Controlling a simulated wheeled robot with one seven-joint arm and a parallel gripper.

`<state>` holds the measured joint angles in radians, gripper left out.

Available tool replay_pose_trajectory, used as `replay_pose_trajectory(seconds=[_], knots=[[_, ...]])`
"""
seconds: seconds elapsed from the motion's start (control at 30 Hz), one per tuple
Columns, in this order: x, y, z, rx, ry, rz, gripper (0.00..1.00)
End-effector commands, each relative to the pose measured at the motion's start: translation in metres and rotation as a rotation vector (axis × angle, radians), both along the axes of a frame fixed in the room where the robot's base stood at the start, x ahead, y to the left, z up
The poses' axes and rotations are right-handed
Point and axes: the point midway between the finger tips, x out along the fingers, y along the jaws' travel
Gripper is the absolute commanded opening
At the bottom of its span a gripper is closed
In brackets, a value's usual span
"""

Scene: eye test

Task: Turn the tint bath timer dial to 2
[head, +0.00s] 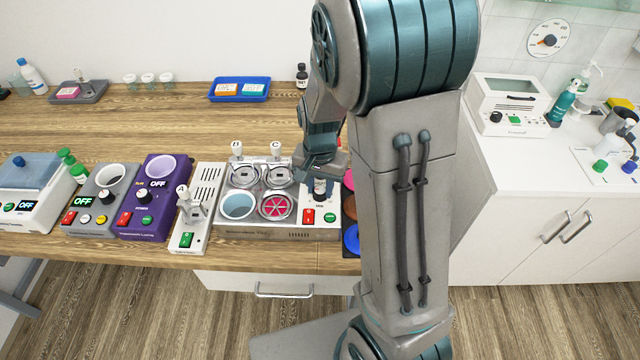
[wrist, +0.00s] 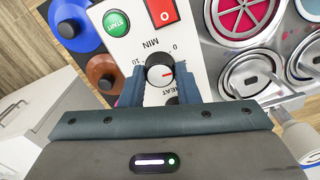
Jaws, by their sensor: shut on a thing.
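The tint bath unit (head: 290,232) stands on the wooden counter, with lidded wells, an open blue well and a pink well. Its white panel carries the black timer dial (wrist: 158,72), marked MIN. The dial's red pointer mark points right in the wrist view. The 0 and 10 of its scale show; other numbers are hidden or too small to read. My gripper (wrist: 159,80) is shut on the dial, one finger on each side.
A red switch (wrist: 160,12) and a green START button (wrist: 116,23) sit beside the dial. A second black knob (wrist: 172,100), marked HEAT, is partly hidden by my gripper. Blue and brown round pieces (wrist: 75,20) lie beside the unit. A purple device (head: 150,200) stands farther left.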

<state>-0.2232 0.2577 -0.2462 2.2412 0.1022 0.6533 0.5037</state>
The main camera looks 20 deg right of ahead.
Motion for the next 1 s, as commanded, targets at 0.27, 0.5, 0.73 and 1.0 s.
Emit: replay_pose_trajectory(seconds=[0.27,0.5,0.73,1.0], knots=[[0.0008,0.0004,0.0012,0.000,-0.003,-0.119,0.06],[0.0009,0.0003,0.0011,0.000,-0.003,-0.154,0.06],[0.0011,0.0002,0.0011,0.000,-0.003,-0.156,0.06],[0.0010,0.0002,0.0010,0.000,-0.003,-0.156,0.51]])
